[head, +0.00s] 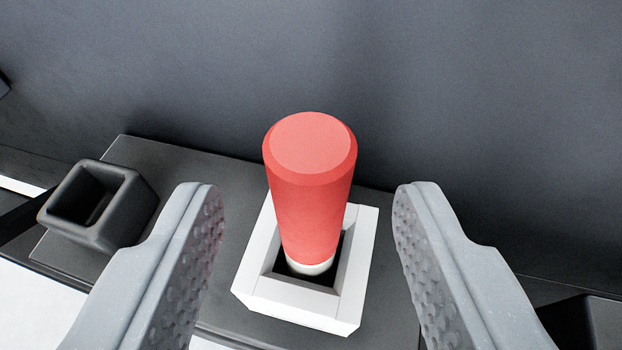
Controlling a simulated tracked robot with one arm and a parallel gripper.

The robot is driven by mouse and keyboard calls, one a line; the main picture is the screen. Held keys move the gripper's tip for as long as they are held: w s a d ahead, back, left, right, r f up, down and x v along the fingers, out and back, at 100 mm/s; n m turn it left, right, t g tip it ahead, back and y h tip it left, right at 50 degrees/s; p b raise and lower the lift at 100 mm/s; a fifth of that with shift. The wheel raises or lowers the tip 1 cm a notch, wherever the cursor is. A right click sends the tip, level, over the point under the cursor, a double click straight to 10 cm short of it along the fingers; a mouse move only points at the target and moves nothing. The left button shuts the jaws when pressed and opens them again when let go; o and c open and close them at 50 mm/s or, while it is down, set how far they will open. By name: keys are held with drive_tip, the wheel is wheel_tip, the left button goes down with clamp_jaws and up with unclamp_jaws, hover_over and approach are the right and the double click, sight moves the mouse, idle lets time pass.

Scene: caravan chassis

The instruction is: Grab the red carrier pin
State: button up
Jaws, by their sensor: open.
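The red carrier pin (309,205) is a red cylinder with a bevelled flat top and a pale lower end. It stands upright in a white square socket (296,310) with a dark opening. My gripper (308,200) is open, with one grey dimpled finger to the left of the pin and one to the right. There is a gap between the pin and each finger. The pin's foot inside the socket is hidden.
A dark plate (220,180) carries the white socket. An empty black square socket (100,203) stands at its left. A dark grey wall (460,90) rises close behind the plate. A dark block (595,322) shows at the lower right.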

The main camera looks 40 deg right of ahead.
drive_tip(key=shift+b+x, duration=0.95)
drive_tip(key=shift+x, duration=1.45)
drive_tip(key=shift+w+d, duration=0.25)
drive_tip(key=shift+w, duration=0.05)
clamp_jaws()
